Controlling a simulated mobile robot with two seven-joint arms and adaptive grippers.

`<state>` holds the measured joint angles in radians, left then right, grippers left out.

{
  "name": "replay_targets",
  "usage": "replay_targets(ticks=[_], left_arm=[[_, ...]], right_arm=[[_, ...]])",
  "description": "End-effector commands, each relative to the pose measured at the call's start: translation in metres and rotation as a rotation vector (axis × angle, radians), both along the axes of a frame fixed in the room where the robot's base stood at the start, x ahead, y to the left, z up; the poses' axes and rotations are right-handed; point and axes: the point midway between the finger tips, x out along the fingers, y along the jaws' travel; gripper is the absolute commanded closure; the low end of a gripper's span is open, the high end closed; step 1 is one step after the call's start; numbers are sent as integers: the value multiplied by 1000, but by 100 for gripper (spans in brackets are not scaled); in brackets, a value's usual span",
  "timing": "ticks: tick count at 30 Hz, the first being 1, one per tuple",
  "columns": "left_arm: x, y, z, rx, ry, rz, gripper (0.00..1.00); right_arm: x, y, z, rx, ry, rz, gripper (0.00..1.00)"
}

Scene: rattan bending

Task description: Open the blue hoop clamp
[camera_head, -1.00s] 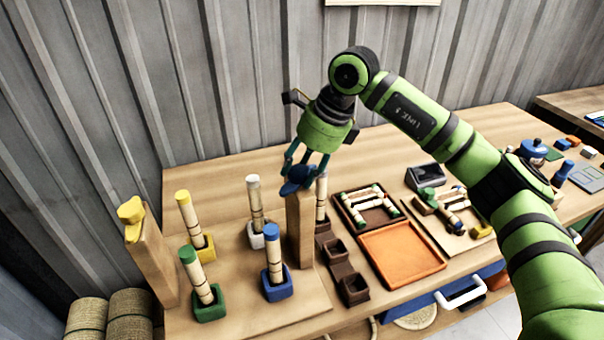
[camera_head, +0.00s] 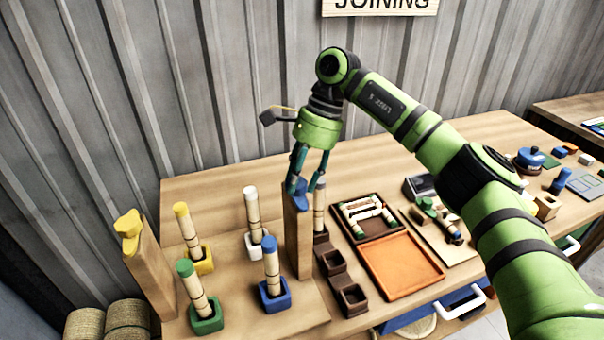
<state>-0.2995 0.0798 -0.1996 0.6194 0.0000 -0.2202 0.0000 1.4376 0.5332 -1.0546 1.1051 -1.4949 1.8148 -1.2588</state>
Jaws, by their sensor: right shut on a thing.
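The blue hoop clamp (camera_head: 299,199) sits on top of a wooden post (camera_head: 297,245) near the middle of the bench. My right gripper (camera_head: 303,186) reaches down from above and is shut on the blue clamp, with a teal finger on either side. The fingers cover part of the clamp, so I cannot tell how far its handle is turned. A yellow clamp (camera_head: 130,230) tops another wooden post at the left. My left gripper is not in view.
Rattan sticks stand in yellow (camera_head: 199,260), white (camera_head: 256,241), green (camera_head: 206,316) and blue (camera_head: 274,294) holders around the post. Brown cups (camera_head: 352,300) and an orange tray (camera_head: 400,265) lie to the right. A metal wall stands behind the bench.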

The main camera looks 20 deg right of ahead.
Motion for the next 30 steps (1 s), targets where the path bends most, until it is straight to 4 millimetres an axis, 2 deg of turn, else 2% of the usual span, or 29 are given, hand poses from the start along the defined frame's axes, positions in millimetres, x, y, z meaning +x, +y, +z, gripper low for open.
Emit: replay_targets(ticks=[1,11,26,27,28,30], left_arm=[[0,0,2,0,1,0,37],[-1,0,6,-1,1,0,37],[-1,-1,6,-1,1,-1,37],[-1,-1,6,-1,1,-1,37],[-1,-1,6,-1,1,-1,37],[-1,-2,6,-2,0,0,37]], right_arm=[[2,5,7,16,-15,30,90],[2,7,7,17,-17,144,90],[1,8,6,16,-15,162,90],[1,8,6,16,-15,162,42],[1,7,5,16,-14,161,37],[1,7,5,14,-13,160,37]])
